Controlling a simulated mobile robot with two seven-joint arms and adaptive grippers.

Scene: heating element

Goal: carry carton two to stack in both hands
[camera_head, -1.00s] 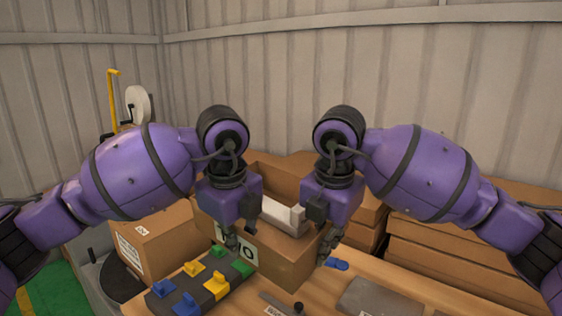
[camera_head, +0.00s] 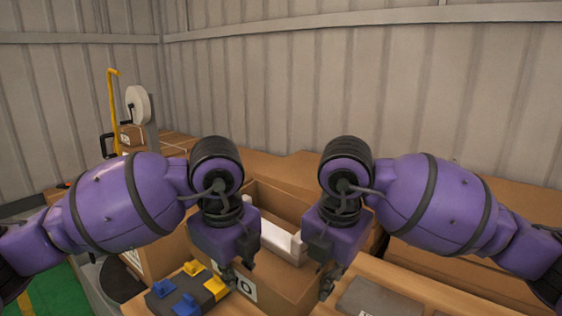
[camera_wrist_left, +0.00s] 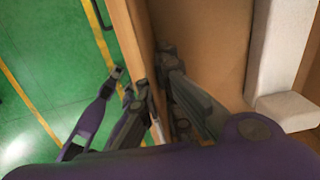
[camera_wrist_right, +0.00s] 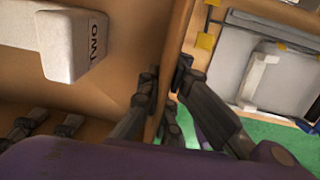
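Whether the carton's base touches anything is hidden.
Brown cartons (camera_head: 450,262) stand behind at right, and another (camera_head: 172,252) at left. A yellow pole (camera_head: 114,110) stands at back left.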

